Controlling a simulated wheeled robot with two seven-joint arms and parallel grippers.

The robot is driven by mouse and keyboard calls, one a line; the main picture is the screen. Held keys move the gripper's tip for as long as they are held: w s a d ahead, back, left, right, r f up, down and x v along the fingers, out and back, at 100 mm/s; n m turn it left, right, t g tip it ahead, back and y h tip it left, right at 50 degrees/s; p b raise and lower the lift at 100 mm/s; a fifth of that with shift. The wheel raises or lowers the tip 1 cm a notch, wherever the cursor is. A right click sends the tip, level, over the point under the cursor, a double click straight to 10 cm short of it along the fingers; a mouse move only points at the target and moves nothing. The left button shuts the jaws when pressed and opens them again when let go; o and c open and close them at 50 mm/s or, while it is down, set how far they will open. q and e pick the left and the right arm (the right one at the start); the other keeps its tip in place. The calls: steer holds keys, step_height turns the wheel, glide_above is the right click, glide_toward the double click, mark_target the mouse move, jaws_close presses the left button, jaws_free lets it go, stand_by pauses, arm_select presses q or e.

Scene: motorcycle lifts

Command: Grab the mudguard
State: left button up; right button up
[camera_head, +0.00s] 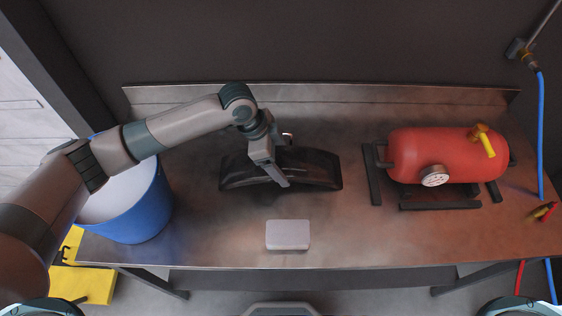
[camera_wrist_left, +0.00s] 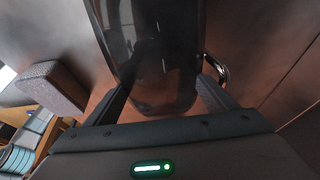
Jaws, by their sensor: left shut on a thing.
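The mudguard (camera_head: 316,168) is a glossy black curved piece lying on the metal workbench, left of its middle. My left gripper (camera_head: 276,172) reaches down over its middle from the left and behind. In the left wrist view the mudguard (camera_wrist_left: 150,45) runs between the two dark fingers of the left gripper (camera_wrist_left: 160,100), which is shut on it. The mudguard looks to be resting on the bench; a slight lift cannot be told. My right gripper is not in view.
On the workbench (camera_head: 215,244) a pale grey block (camera_head: 288,235) lies in front of the mudguard. A red tank (camera_head: 432,153) with a gauge stands at the right. A blue bucket (camera_head: 142,212) is at the left end. A blue hose (camera_head: 541,130) hangs at far right.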

mark_target(282, 160)
arm_select(q)
steer(key=shift+r, duration=0.15)
step_height(282, 160, up, 9)
steer(key=b, duration=0.3)
steer(key=shift+w, duration=0.1)
steer(key=shift+r, duration=0.45)
